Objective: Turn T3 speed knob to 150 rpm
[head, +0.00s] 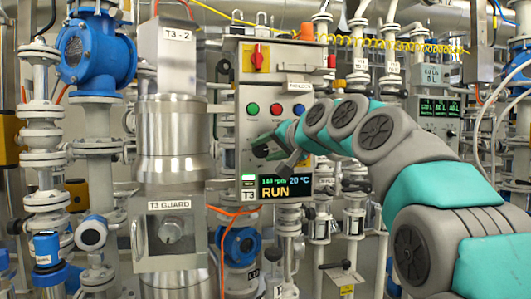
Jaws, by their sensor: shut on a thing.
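The T3 control panel (244,100) is a grey box in the middle of the head view. My gripper (266,148) reaches in from the right and is shut on the speed knob at the panel's lower part. The fingers cover most of the knob, so its pointer is hidden. The T3 display (285,187) below reads RUN, 20 °C and an rpm value in the 140s; its last digit is hard to read.
The steel T3 guard vessel (172,150) stands close on the left. Pipes and valves crowd the background.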

